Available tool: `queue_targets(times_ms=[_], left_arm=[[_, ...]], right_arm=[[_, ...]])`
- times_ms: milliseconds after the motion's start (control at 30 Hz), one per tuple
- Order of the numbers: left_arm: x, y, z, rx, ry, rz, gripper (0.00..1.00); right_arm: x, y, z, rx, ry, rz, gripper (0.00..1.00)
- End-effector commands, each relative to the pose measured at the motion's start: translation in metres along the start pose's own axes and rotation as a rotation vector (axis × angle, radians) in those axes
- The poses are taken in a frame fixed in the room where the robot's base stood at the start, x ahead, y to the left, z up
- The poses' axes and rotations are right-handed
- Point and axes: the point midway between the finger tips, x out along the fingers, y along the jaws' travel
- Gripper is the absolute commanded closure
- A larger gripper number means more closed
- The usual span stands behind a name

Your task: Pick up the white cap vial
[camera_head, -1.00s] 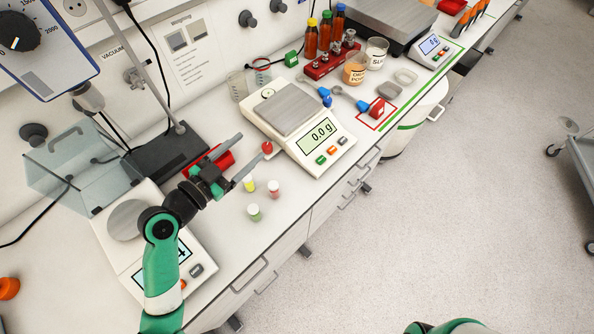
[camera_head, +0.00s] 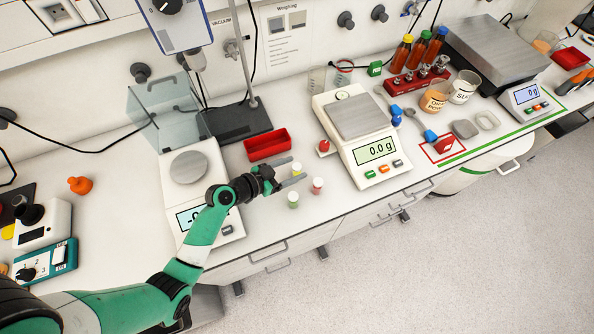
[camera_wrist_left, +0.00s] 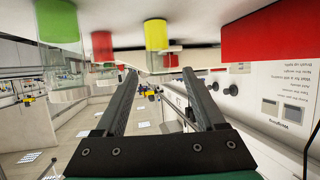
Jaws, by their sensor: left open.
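Three small vials with whitish caps stand on the white bench, with yellow (camera_head: 297,172), pink-red (camera_head: 318,187) and green (camera_head: 293,203) bodies. All three caps look pale, so I cannot single out one by its cap. My left gripper (camera_head: 300,173) is open beside the yellow vial, its fingers pointing right and partly covering it. In the left wrist view, which is upside down, the yellow vial (camera_wrist_left: 156,34) lines up between my open fingers (camera_wrist_left: 159,75). The red vial (camera_wrist_left: 102,45) and green vial (camera_wrist_left: 58,22) are further left. Contact is not visible. My right gripper is out of view.
A red tray (camera_head: 268,145) lies behind the gripper. A balance (camera_head: 356,128) reading 0.0 g stands to the right, with a red knob-like piece (camera_head: 324,147) at its left edge. Another balance (camera_head: 188,168) with a glass cover is left. The bench's front edge is close to the vials.

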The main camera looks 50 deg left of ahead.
Motion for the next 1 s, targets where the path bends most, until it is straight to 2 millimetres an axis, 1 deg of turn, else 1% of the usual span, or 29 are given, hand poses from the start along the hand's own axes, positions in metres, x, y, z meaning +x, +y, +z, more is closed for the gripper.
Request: queue_targets(times_ms=[67, 300, 400, 567, 600, 767, 900, 1000], left_arm=[[0.006, 0.0, 0.0, 0.001, 0.001, 0.001, 0.29], [0.045, 0.001, 0.001, 0.001, 0.0, 0.001, 0.29], [0.051, 0.0, 0.0, 0.001, 0.0, 0.0, 0.29], [0.051, 0.0, 0.0, 0.001, 0.0, -0.001, 0.29], [0.051, 0.0, 0.0, 0.001, 0.0, -0.001, 0.3], [0.051, 0.0, 0.0, 0.0, 0.0, -0.001, 0.59], [0.051, 0.0, 0.0, 0.0, 0.0, -0.001, 0.84], [0.051, 0.0, 0.0, 0.0, 0.0, -0.001, 1.0]], right_arm=[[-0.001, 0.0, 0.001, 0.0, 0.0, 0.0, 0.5], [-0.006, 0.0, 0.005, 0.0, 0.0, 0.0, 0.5], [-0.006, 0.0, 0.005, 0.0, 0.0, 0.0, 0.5], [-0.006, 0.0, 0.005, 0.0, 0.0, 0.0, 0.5], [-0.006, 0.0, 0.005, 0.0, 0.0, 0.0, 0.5], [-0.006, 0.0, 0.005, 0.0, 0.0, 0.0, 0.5], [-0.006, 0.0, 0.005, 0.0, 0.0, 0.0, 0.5], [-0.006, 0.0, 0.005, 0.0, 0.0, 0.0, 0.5]])
